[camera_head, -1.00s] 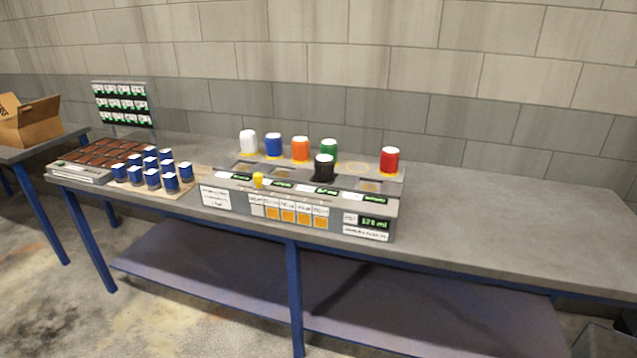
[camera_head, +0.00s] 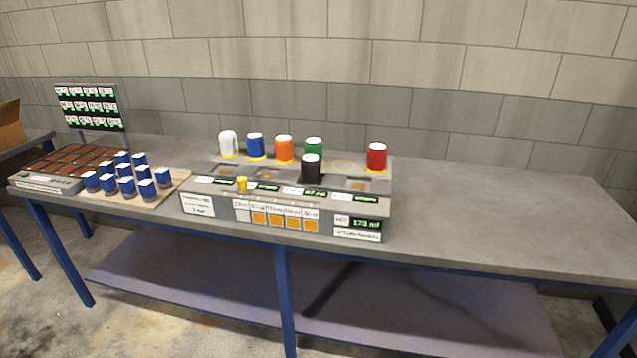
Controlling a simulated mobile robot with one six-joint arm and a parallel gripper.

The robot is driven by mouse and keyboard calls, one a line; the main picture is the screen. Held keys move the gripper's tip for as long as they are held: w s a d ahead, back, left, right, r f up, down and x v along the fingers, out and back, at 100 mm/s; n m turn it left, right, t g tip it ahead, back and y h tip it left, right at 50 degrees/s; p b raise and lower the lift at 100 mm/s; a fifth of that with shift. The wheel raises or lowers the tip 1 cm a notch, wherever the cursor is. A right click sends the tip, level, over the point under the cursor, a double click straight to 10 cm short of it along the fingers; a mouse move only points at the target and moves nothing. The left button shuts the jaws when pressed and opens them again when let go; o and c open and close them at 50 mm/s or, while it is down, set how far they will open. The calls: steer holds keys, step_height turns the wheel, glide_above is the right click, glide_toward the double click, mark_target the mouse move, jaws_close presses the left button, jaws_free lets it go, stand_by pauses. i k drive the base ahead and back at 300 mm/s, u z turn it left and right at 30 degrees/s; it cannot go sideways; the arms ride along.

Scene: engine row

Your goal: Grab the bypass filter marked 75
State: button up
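Several cylindrical canisters stand on the grey console on the bench: white (camera_head: 229,144), blue (camera_head: 255,146), orange (camera_head: 284,149), green (camera_head: 314,148) and red (camera_head: 376,157) in the back row. A black canister (camera_head: 311,168) stands in front of the green one, in the row of recesses. I cannot make out a 75 on any of them, so I cannot tell which is the bypass filter. Several small blue cylinders (camera_head: 126,187) with pale tops stand on a board at the left. My gripper is not in view.
The console (camera_head: 361,208) has a small yellow knob (camera_head: 242,185), orange squares and a green-lit display. A panel of reddish-brown cells (camera_head: 70,160) and an upright display board (camera_head: 88,106) stand at the left. The bench top (camera_head: 500,215) is clear at the right.

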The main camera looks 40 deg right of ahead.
mark_target(311, 165)
steer(key=z, duration=0.7)
steer(key=k, duration=1)
steer(key=u, duration=0.05)
steer(key=i, duration=0.95)
steer(key=z, duration=0.05)
